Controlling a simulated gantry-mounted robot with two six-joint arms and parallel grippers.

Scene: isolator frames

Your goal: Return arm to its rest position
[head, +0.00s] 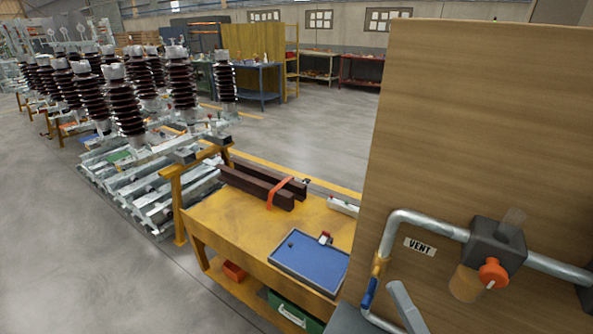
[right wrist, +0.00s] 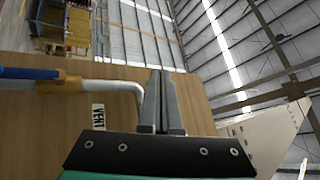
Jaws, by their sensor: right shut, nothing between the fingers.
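My right gripper (right wrist: 161,74) is in the right wrist view, its two grey fingers together with nothing between them. In the head view its grey fingers (head: 402,302) show at the bottom edge, in front of the wooden panel (head: 440,120) and just right of the lower pipe end. They look clear of the pipe, though the gap is hard to judge. The rest of my right arm is mostly out of frame. My left gripper is not in view.
The panel carries a metal pipe (head: 405,217), a VENT label (head: 419,247), a dark valve body (head: 492,247) with an orange knob (head: 493,274), and a blue-handled lever (head: 369,292). A yellow workbench (head: 225,222) with a blue tray (head: 312,262) stands left. Brown insulators (head: 124,105) stand beyond.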

